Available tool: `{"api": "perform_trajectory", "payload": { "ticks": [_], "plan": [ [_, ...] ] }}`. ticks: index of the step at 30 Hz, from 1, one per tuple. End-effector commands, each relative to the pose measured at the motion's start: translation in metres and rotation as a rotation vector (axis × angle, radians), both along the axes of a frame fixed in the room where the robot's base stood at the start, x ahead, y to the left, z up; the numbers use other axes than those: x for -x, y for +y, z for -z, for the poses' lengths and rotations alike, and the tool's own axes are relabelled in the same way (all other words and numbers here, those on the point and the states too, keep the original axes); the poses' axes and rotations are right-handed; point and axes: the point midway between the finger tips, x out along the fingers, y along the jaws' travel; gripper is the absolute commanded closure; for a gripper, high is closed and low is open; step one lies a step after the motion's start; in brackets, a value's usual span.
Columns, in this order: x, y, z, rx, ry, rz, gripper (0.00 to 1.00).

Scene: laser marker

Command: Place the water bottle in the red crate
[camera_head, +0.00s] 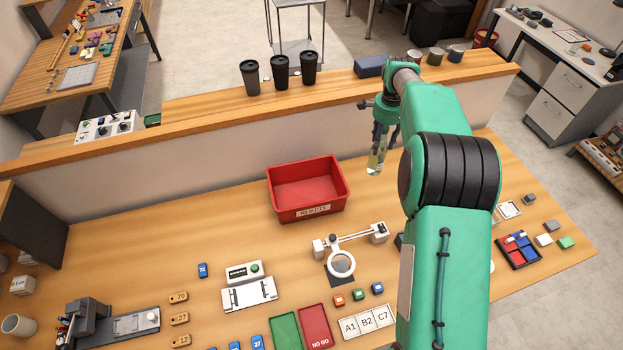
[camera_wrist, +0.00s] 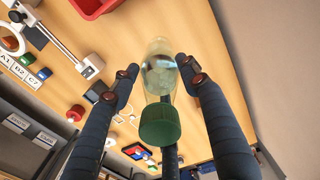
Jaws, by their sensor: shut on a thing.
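The water bottle (camera_head: 376,161) is clear with a greenish tint and hangs above the table, right of the red crate. In the wrist view the bottle (camera_wrist: 161,75) shows its green cap toward the camera, between the dark fingers. My gripper (camera_head: 381,136) is shut on the bottle near its top; it also shows in the wrist view (camera_wrist: 160,85). The red crate (camera_head: 309,212) stands on the table near the low wall and looks empty, with a label on its front. Its corner shows in the wrist view (camera_wrist: 92,8).
A magnifier stand (camera_head: 341,262) sits in front of the crate. Black cups (camera_head: 281,72) stand on the ledge (camera_head: 210,108) behind. A red-and-blue tray (camera_head: 518,250) and small blocks lie at the right. The table left of the crate is clear.

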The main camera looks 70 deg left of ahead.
Motion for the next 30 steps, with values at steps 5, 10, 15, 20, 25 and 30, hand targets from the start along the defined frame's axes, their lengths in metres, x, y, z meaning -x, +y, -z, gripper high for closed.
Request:
{"api": "perform_trajectory", "payload": {
  "ticks": [5, 10, 15, 20, 25, 30],
  "plan": [
    [0.023, 0.003, -0.012, -0.004, -0.001, 0.012, 1.0],
    [0.05, 0.003, -0.022, -0.004, -0.001, 0.031, 1.0],
    [0.08, 0.001, -0.034, -0.004, -0.001, 0.05, 1.0],
    [0.108, -0.002, -0.044, -0.003, -0.002, 0.069, 1.0],
    [0.137, -0.008, -0.054, -0.003, -0.002, 0.088, 1.0],
    [0.166, -0.015, -0.063, -0.004, -0.001, 0.108, 1.0]
  ]
}}
